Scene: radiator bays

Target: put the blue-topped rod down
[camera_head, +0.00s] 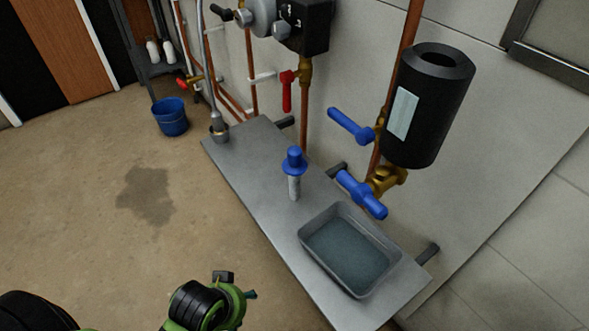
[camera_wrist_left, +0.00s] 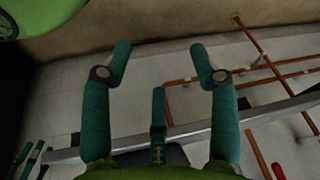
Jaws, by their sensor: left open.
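The blue-topped rod (camera_head: 294,187) stands upright on the grey shelf (camera_head: 248,165), behind the grey tray in the head view. It has a blue cap and a pale, speckled shaft. Nothing holds it. My left gripper (camera_head: 238,288) is low in the head view, in front of the shelf and well apart from the rod. In the left wrist view my left gripper (camera_wrist_left: 161,55) has its two teal fingers spread, with nothing between them. The rod does not show clearly there. Teal finger-like pieces at that view's lower left edge may be my right gripper; their state is unclear.
The grey tray (camera_head: 311,255) of dark liquid sits at the shelf's near end. Above are blue valve handles (camera_head: 362,194), a black cylinder (camera_head: 440,110) and copper pipes. A blue bucket (camera_head: 171,122) and a dark stain (camera_head: 147,194) are on the floor. The shelf's far part is mostly clear.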

